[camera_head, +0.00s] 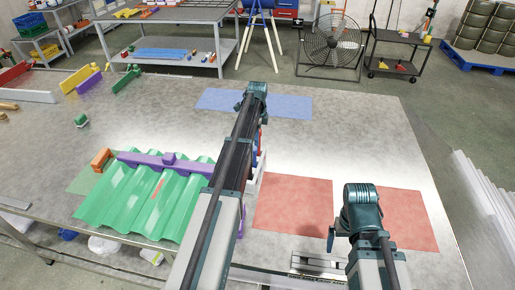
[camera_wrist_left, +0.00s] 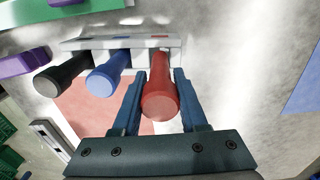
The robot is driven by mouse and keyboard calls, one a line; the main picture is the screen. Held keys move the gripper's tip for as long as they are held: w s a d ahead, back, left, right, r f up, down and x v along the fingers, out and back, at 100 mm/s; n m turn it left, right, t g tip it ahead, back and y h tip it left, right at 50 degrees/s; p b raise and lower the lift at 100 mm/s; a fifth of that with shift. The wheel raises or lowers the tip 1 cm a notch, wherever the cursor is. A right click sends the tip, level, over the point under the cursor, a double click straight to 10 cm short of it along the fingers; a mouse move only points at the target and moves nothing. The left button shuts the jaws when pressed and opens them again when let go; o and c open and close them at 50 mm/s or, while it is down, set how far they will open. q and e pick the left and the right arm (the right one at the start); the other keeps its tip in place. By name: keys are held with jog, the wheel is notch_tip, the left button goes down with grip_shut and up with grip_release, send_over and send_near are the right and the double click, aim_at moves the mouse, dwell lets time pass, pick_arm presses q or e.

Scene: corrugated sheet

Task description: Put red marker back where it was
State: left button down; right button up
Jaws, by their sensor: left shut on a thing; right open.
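The red marker (camera_wrist_left: 161,95) is upright between the two fingers of my left gripper (camera_wrist_left: 158,92) in the left wrist view. My left gripper is shut on it. The marker's far end is at the red-labelled right end of a white rack (camera_wrist_left: 100,44); I cannot tell whether it is fully seated. In the head view my left gripper (camera_head: 254,95) is above the table's middle, and its arm hides most of the rack (camera_head: 262,160). My right gripper (camera_head: 360,215) is open and empty over the red mats, its fingertips mostly hidden.
A black marker (camera_wrist_left: 62,77) and a blue marker (camera_wrist_left: 108,74) stand in the rack beside the red one. A green corrugated sheet (camera_head: 140,205) with a purple bar (camera_head: 185,164) lies at left. A blue mat (camera_head: 290,106) and red mats (camera_head: 295,205) are clear.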

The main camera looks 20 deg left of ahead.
pick_arm(q)
jog(key=shift+f+b, duration=1.95)
jog(key=shift+r, duration=0.1)
jog(key=shift+c, duration=2.2)
grip_release()
notch_tip(320, 180, up, 12)
jog(key=p, duration=1.2)
jog(key=shift+r, duration=0.1)
